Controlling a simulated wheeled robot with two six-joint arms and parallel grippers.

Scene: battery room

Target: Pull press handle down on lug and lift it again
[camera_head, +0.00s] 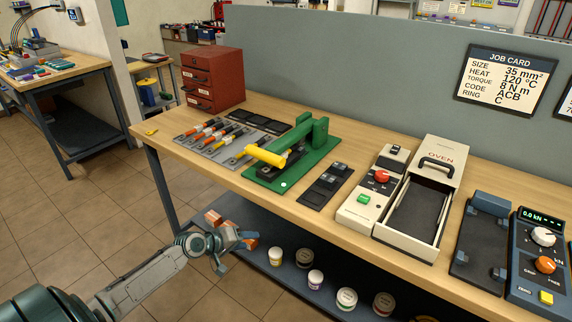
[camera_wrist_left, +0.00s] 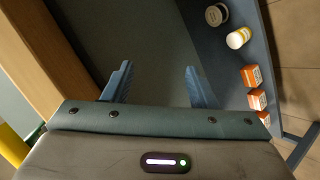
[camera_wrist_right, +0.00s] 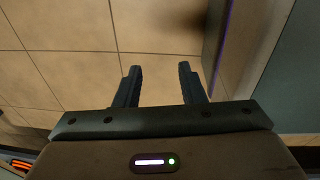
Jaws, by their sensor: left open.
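The green press (camera_head: 310,135) stands on its green base plate on the workbench. Its yellow handle (camera_head: 266,155) sticks out toward the front left. A dark block sits under the handle; I cannot make out a lug there. My left gripper (camera_head: 246,238) is in front of the bench edge, below the bench top and apart from the press. In the left wrist view its two fingers (camera_wrist_left: 158,85) are spread with nothing between them. My right gripper shows only in its own wrist view, its fingers (camera_wrist_right: 158,82) apart and empty above the tiled floor.
On the bench are a red drawer cabinet (camera_head: 212,80), a grey tool tray (camera_head: 196,150), a dark pad (camera_head: 326,186) and a white oven (camera_head: 439,160). Jars and orange boxes stand on the lower shelf (camera_head: 275,262). The floor left of the bench is free.

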